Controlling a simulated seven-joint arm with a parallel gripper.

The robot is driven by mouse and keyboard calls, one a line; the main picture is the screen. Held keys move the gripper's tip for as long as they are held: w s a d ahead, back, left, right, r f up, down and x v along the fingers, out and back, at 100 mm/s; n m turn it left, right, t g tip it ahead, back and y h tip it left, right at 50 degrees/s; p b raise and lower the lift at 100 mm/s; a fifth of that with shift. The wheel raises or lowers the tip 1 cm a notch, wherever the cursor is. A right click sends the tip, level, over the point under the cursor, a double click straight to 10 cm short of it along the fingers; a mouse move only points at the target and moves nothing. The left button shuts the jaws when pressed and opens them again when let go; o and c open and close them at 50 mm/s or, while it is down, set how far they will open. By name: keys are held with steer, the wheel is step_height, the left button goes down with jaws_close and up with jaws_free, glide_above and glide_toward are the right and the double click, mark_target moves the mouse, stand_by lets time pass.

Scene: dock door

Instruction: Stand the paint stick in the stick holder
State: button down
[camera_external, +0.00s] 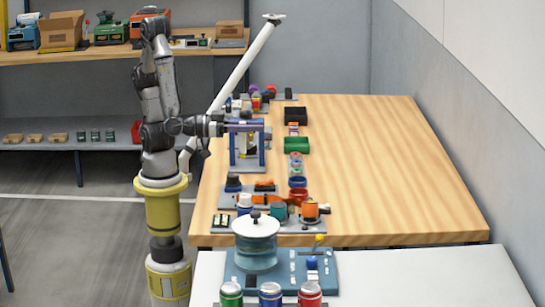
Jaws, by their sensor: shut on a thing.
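My gripper (221,127) is at the end of my arm, above the left side of the wooden table. It is beside the upper part of a blue frame-like stand (233,150).
A lidded jar (256,245) and several cans stand on the near white table (440,275).

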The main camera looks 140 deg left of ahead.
steer(key=w+a+f, duration=0.2)
steer(key=w+f, duration=0.4)
steer(key=f, duration=0.1)
steer(key=w+a+f, duration=0.3)
steer(key=w+f, duration=0.4)
steer(key=shift+a, duration=0.3)
steer(key=c, duration=0.7)
jaws_free()
steer(key=shift+f, duration=0.1)
steer(key=shift+c, duration=0.2)
